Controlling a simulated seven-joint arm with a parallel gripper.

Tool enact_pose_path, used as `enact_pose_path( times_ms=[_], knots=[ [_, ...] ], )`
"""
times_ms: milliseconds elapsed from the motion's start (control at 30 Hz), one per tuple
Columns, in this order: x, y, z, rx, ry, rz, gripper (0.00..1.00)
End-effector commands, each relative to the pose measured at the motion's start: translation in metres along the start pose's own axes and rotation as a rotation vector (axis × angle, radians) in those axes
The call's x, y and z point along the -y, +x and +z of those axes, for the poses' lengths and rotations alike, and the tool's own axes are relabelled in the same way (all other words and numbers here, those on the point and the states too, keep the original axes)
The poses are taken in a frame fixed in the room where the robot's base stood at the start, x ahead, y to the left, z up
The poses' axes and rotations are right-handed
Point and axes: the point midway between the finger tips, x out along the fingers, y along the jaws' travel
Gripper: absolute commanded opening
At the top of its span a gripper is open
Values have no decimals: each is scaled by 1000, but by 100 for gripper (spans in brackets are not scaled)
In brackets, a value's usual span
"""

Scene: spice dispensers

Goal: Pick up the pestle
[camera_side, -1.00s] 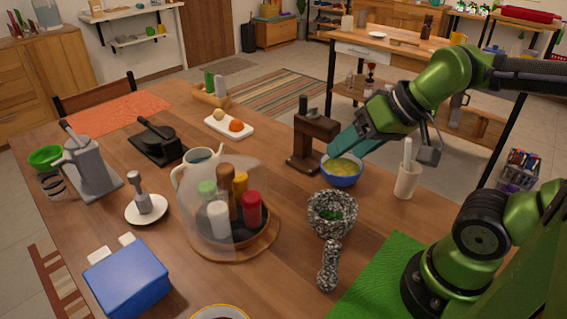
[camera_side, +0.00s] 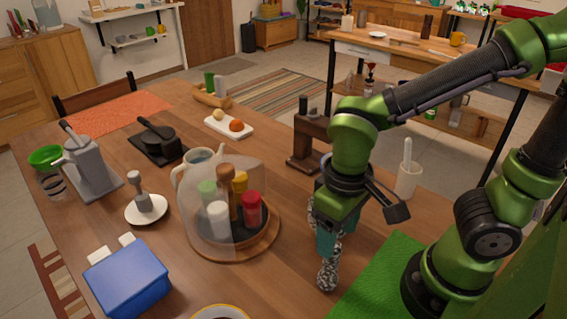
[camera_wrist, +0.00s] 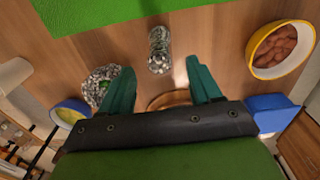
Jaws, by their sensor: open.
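The pestle (camera_side: 327,274) is speckled grey stone and lies on the wooden table; my gripper partly covers its upper end in the side view. In the wrist view the pestle (camera_wrist: 158,50) shows whole, just beyond the fingertips and between their lines. My gripper (camera_side: 326,245) points down over the pestle. Its two teal fingers (camera_wrist: 157,68) are spread apart with nothing between them. The matching speckled mortar (camera_wrist: 100,80) with green bits inside stands beside the left finger in the wrist view; in the side view it is mostly hidden behind my gripper.
A glass cloche (camera_side: 222,205) over spice shakers stands on a round wooden tray left of my gripper. A blue box (camera_side: 126,280) and a yellow-rimmed bowl (camera_wrist: 281,48) are nearby. A green mat (camera_side: 378,285) lies right of the pestle. A white cup (camera_side: 408,182) stands behind.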

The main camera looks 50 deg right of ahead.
Motion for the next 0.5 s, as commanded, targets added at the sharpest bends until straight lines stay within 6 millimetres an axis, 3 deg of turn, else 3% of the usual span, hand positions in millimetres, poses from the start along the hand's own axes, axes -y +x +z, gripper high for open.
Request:
enact_pose_path(
  times_ms=[100, 500],
  knots=[
    [0, 23, 1, 5, -1, 2, 63],
    [-2, 62, -2, 5, 0, 2, 63]
  ],
)
